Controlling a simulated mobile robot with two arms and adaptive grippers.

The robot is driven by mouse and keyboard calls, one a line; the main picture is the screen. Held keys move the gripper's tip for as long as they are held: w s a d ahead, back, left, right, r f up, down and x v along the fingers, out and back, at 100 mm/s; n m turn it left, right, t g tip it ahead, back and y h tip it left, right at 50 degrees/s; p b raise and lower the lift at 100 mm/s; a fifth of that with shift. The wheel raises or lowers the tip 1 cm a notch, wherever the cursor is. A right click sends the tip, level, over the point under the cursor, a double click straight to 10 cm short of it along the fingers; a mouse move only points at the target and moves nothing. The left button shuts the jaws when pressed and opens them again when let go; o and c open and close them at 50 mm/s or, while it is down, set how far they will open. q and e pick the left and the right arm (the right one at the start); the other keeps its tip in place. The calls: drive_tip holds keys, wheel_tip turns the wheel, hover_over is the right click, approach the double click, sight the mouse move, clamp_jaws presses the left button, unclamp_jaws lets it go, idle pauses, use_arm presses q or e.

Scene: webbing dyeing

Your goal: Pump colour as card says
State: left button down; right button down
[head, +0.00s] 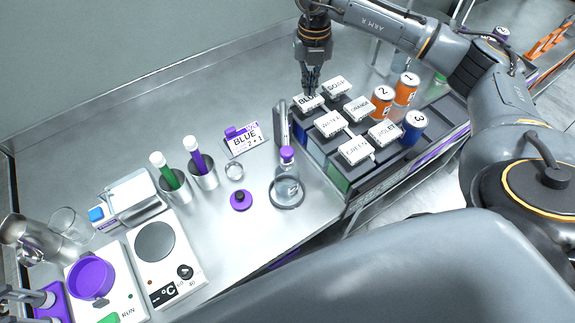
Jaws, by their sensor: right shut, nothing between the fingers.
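A card (245,139) standing on the bench reads BLUE with smaller figures under it, possibly 2 and 1. My right gripper (311,90) points down with its fingers shut and empty, right over the dispenser labelled BLUE (301,103). It partly hides that label, and I cannot tell whether the fingertips touch it. Other dispensers in the rack read SOAP (335,86), WATER (328,124), ORANGE (359,109), GREEN (354,150) and VIOLET (384,133). My left gripper is not seen.
Numbered cans 1 (405,88), 2 (382,102) and 3 (412,128) stand at the rack's right. A grey upright post (281,125) is left of it. Cups with green and purple sticks (203,176), a hotplate (155,242) and a purple bowl (92,280) fill the left.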

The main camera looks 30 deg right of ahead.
sight(309, 99)
drive_tip(key=shift+f, duration=0.2)
drive_tip(key=shift+f+b, duration=1.2)
drive_tip(key=shift+f, duration=0.25)
drive_tip(key=shift+r, duration=0.1)
drive_tip(key=shift+r+p, duration=0.8)
drive_tip(key=shift+r, duration=0.35)
drive_tip(key=shift+f, duration=0.15)
drive_tip(key=shift+f+b, duration=0.95)
drive_tip(key=shift+f, duration=0.25)
drive_tip(key=shift+r, duration=0.2)
drive_tip(key=shift+r+p, duration=1.1)
drive_tip(key=shift+r, duration=0.4)
